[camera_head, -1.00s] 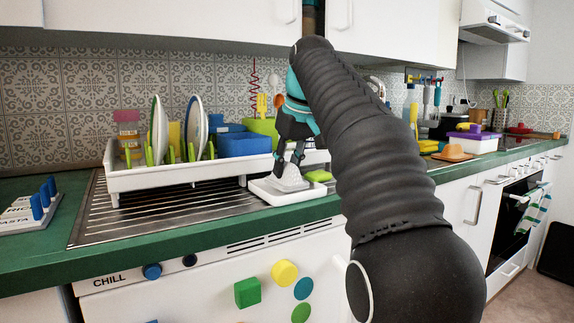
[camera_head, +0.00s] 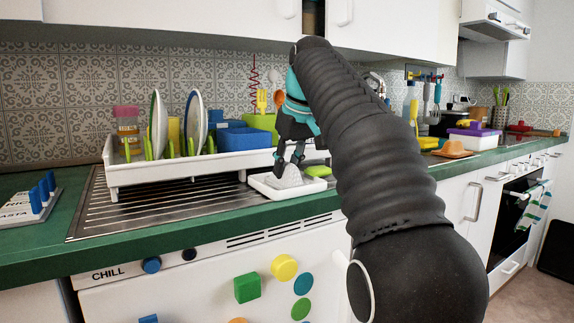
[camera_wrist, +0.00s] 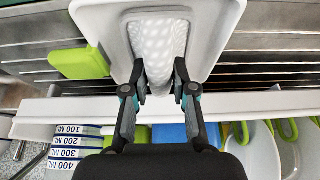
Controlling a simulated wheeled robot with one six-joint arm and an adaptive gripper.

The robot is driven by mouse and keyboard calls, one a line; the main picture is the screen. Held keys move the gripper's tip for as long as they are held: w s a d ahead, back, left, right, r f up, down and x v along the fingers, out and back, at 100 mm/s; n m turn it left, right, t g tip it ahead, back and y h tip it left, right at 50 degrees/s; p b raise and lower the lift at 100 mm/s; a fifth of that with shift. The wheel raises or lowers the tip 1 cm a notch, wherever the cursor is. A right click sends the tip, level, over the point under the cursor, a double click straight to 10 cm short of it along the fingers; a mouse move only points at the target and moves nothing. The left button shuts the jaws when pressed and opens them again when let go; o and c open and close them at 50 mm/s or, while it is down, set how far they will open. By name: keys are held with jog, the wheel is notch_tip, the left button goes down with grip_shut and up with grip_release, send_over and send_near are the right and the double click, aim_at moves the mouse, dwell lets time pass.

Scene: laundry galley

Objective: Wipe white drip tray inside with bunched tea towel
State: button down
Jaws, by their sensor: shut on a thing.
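The white drip tray (camera_head: 262,188) lies on the ribbed steel drainboard, in front of the dish rack. The tea towel (camera_head: 290,177) is a bunched white cloth inside the tray; in the wrist view (camera_wrist: 160,45) it shows pale grey dots. My gripper (camera_head: 289,166) points down into the tray. In the wrist view its two fingertips (camera_wrist: 160,90) are on either side of the towel's near end, shut on it. The towel appears to rest on the tray floor, but its underside is hidden.
A green block (camera_wrist: 80,63), like a sponge, lies beside the tray. The white dish rack (camera_head: 150,176) stands close behind, with plates (camera_head: 195,120) and a blue tub (camera_head: 245,139). The drainboard (camera_head: 140,207) is clear to the left. The green counter edge runs along the front.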

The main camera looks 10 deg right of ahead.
jog(key=shift+w+a+p, duration=0.15)
jog(key=shift+w+p, duration=0.25)
jog(key=shift+p, duration=0.25)
jog(key=shift+s, duration=0.15)
jog(key=shift+s+d+f+b, duration=0.15)
jog(key=shift+s+d+b, duration=0.15)
jog(key=shift+s+b, duration=0.3)
jog(key=shift+p, duration=0.35)
jog(key=shift+w+a+p, duration=0.3)
jog(key=shift+w+p, duration=0.4)
jog(key=shift+w, duration=0.1)
jog(key=shift+s, duration=0.15)
jog(key=shift+s+d+f+b, duration=0.15)
jog(key=shift+s+b, duration=0.1)
jog(key=shift+s, duration=0.15)
jog(key=shift+s+d+r+b, duration=0.1)
jog(key=shift+s+d+b, duration=0.1)
jog(key=shift+s, duration=0.15)
